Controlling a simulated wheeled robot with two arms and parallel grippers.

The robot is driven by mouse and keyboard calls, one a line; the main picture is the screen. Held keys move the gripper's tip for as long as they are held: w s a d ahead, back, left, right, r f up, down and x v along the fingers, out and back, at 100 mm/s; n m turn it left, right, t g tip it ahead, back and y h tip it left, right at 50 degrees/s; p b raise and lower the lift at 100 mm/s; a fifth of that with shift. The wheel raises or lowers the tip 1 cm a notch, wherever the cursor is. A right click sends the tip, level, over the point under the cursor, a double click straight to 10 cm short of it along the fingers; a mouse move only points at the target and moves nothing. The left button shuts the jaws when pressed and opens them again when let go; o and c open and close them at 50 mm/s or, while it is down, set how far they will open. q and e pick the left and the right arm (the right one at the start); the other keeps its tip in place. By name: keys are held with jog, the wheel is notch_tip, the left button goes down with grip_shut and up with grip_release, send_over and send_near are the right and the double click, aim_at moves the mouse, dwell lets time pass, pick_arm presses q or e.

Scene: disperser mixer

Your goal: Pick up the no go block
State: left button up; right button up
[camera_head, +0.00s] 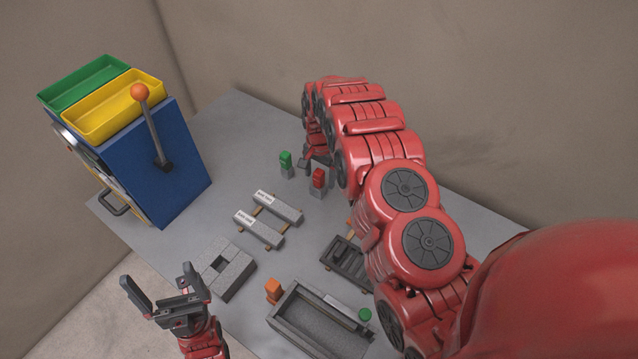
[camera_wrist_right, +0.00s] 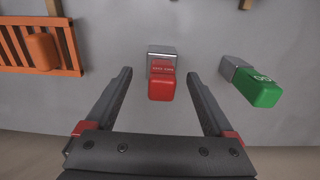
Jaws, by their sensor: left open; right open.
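The no go block is the small block with a red top and a grey metal base (camera_head: 318,179), standing on the table towards the back. In the right wrist view the red-topped block (camera_wrist_right: 162,86) lies between the two open fingers of my right gripper (camera_wrist_right: 164,95), apart from both. My right gripper (camera_head: 318,156) is partly hidden by its own arm in the head view. The go block with a green top (camera_head: 286,160) stands to the left of it; in the right wrist view it (camera_wrist_right: 257,87) is outside the right finger. My left gripper (camera_head: 168,290) is open and empty at the front left.
A blue machine (camera_head: 165,165) with green (camera_head: 82,80) and yellow (camera_head: 115,105) bins stands at the left. Two labelled grey bars (camera_head: 268,218), a square grey block (camera_head: 235,272), a dark tray (camera_head: 345,262) and a grey box (camera_head: 310,325) occupy the table's middle and front. An orange rack (camera_wrist_right: 38,45) shows in the wrist view.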

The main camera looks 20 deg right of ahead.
aim_at(319, 185)
jog(key=shift+a+f+p, duration=0.1)
jog(key=shift+f+p, duration=0.55)
jog(key=shift+f, duration=0.15)
jog(key=shift+f+p, duration=0.45)
jog(key=shift+f, duration=1)
grip_shut()
